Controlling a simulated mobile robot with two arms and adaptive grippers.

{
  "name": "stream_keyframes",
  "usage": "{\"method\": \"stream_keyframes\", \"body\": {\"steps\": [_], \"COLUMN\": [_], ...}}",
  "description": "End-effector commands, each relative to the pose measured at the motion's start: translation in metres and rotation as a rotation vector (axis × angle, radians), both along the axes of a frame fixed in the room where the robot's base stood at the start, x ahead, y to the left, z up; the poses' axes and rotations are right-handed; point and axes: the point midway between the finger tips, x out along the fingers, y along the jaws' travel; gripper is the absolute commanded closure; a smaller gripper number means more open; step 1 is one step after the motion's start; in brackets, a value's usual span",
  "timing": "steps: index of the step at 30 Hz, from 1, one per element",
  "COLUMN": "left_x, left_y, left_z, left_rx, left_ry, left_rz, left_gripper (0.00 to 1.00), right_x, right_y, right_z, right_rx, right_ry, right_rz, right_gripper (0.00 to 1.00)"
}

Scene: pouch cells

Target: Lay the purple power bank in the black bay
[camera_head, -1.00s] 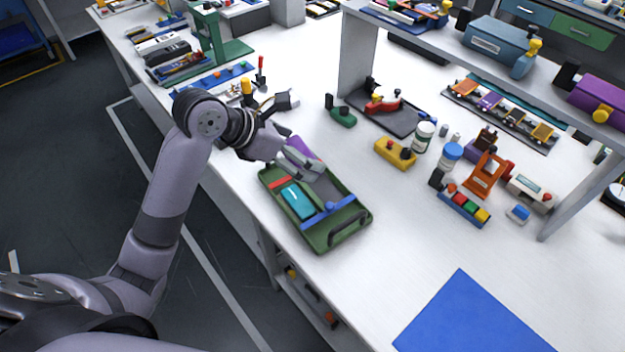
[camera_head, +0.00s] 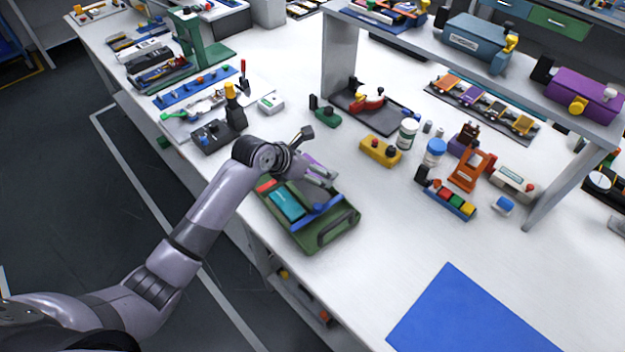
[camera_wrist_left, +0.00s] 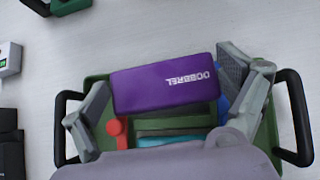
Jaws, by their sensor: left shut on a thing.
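The purple power bank (camera_wrist_left: 165,84) lies flat between the two fingers of my left gripper (camera_wrist_left: 168,98), with white lettering on its face. My left gripper is shut on it by its two ends. In the head view my left gripper (camera_head: 322,171) is over the far right part of a green tray (camera_head: 335,238), and the power bank is mostly hidden by the fingers. In the left wrist view the power bank overlaps the tray's far edge. I cannot tell for sure which thing is the black bay. My right gripper is not in view.
The tray holds a teal block (camera_head: 287,204), a red piece and a blue bar. A dark box (camera_head: 215,136) stands left of my wrist. A yellow block (camera_head: 380,151) and a white bottle (camera_head: 408,133) stand to the right. The table before the blue mat (camera_head: 470,320) is clear.

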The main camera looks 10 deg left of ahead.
Motion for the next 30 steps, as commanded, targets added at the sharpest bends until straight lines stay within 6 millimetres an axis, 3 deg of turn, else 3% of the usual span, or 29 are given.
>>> {"method": "stream_keyframes", "body": {"steps": [15,30], "left_x": [0.0,-0.002], "left_y": [0.001,-0.002], "left_z": [-0.061,-0.072], "left_rx": [0.001,0.0], "left_ry": [-0.002,0.004], "left_rz": [0.0,-0.004], "left_gripper": [0.4,0.4], "right_x": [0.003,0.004], "right_y": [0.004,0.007], "right_z": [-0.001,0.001], "right_rx": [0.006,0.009], "right_ry": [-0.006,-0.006], "right_rz": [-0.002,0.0], "right_gripper": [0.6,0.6]}}
